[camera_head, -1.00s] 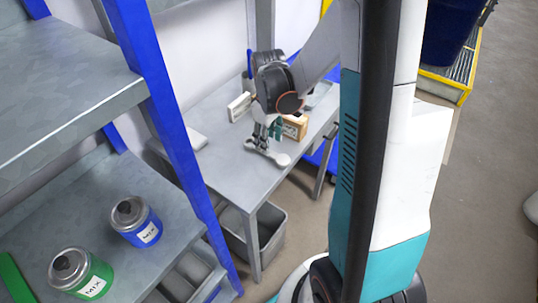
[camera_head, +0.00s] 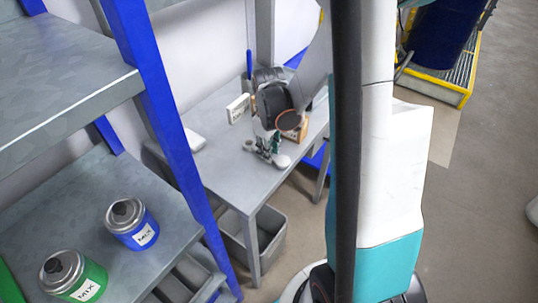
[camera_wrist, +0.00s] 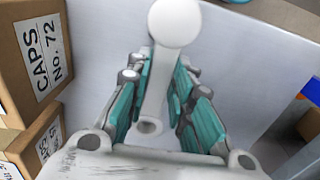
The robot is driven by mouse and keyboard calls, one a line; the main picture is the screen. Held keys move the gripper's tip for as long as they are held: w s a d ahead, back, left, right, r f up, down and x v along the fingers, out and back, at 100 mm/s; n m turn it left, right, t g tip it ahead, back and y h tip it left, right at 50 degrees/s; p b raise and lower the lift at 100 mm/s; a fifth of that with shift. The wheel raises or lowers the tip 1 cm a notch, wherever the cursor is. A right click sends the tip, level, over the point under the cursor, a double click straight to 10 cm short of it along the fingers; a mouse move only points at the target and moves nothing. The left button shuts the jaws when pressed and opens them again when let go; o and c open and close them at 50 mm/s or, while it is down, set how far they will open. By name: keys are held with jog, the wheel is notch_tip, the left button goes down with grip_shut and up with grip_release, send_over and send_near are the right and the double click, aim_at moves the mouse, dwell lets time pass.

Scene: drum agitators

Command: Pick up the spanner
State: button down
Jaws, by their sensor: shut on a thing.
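The spanner is pale grey with a rounded end. In the wrist view its shaft (camera_wrist: 153,100) runs between the two teal-padded fingers, and its round end (camera_wrist: 174,24) sticks out past the fingertips. My gripper (camera_wrist: 163,66) is shut on it. In the head view my gripper (camera_head: 266,146) is low over the grey table, and the spanner's round end (camera_head: 281,161) shows below it. I cannot tell whether the spanner touches the table.
Cardboard boxes marked CAPS (camera_wrist: 38,50) stand close on the left in the wrist view. The grey table (camera_head: 235,178) has bare room in front. A blue-framed shelf with a blue can (camera_head: 131,223) and a green can (camera_head: 73,276) is at left. A grey bin (camera_head: 268,232) stands below.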

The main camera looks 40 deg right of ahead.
jog(key=shift+r, duration=0.15)
notch_tip(320, 180, up, 20)
jog(key=p, duration=0.6)
dwell(0.9)
